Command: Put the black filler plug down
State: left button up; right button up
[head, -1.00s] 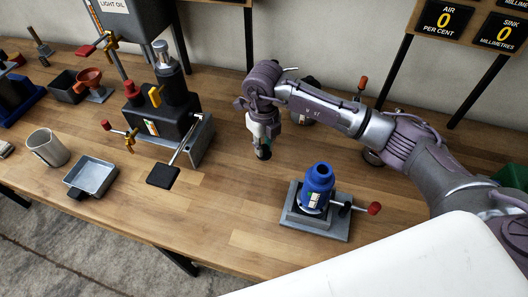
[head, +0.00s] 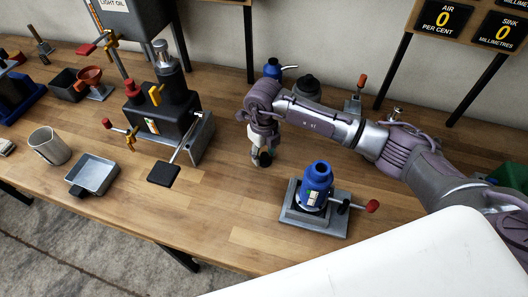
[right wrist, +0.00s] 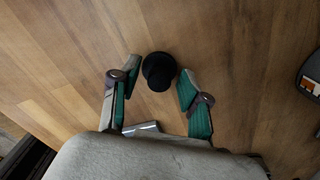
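The black filler plug (head: 265,159) is a small dark knob at my right gripper's fingertips in the head view. In the right wrist view the plug (right wrist: 159,71) lies between the fingertips, with a narrow gap on each side. My right gripper (right wrist: 160,72), with green finger pads, is open around it. The right gripper (head: 261,157) also shows in the head view, low over the wooden bench (head: 235,225). The plug seems to rest on the bench, though its underside is hidden. My left gripper does not show.
A blue bottle jack (head: 317,182) on a grey plate stands right of the gripper. A black pump unit (head: 160,118) with a lever and black pad stands to the left. A grey tray (head: 92,175) and mug (head: 48,146) are farther left. The bench front is clear.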

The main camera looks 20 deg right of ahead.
aim_at(264, 154)
jog(key=shift+r, duration=0.2)
notch_tip(264, 154, up, 12)
jog(key=b, duration=0.2)
dwell(0.3)
dwell(0.4)
